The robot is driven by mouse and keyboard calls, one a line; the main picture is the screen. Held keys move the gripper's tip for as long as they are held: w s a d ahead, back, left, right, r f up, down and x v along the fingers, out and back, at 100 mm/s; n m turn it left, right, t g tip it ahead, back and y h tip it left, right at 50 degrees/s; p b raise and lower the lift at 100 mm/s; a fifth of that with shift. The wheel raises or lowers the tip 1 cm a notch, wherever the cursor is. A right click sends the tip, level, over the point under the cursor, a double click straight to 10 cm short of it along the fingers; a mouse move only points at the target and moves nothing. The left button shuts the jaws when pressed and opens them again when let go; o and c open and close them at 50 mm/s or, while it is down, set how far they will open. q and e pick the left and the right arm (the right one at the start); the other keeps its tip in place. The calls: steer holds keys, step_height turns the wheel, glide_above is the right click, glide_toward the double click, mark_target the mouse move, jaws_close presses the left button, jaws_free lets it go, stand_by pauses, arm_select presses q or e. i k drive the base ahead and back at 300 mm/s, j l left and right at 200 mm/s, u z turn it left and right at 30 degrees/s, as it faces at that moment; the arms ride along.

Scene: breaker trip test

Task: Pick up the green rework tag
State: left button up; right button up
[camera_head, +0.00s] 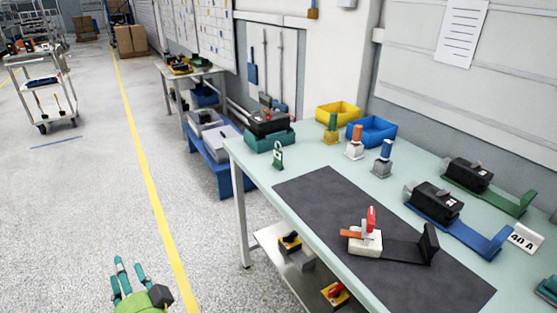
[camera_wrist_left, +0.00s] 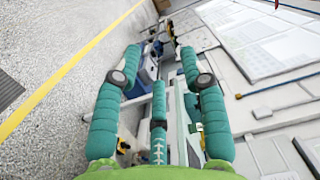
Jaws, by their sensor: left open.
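A small green tag with a pale loop at its top (camera_head: 278,155) stands near the left edge of the pale green workbench (camera_head: 312,163), beside a teal tray. My left gripper (camera_head: 129,272) is low at the left in the head view, over the floor and well apart from the tag and the bench. It is open and empty, and its spread teal fingers also show in the left wrist view (camera_wrist_left: 160,65). I cannot make out the tag in the left wrist view. My right gripper is in neither view.
A dark mat (camera_head: 325,195) holds a white test fixture with a red lever (camera_head: 366,240). Yellow (camera_head: 338,108) and blue (camera_head: 378,131) bins, colored stamp-like posts and breakers on stands line the bench's back.

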mark_target(277, 164)
steer(key=i+j+z, duration=0.15)
steer(key=i+z, duration=0.25)
steer(key=i+j+z, duration=0.25)
steer(key=z, duration=0.15)
steer(key=i+j+z, duration=0.25)
steer(key=z, duration=0.15)
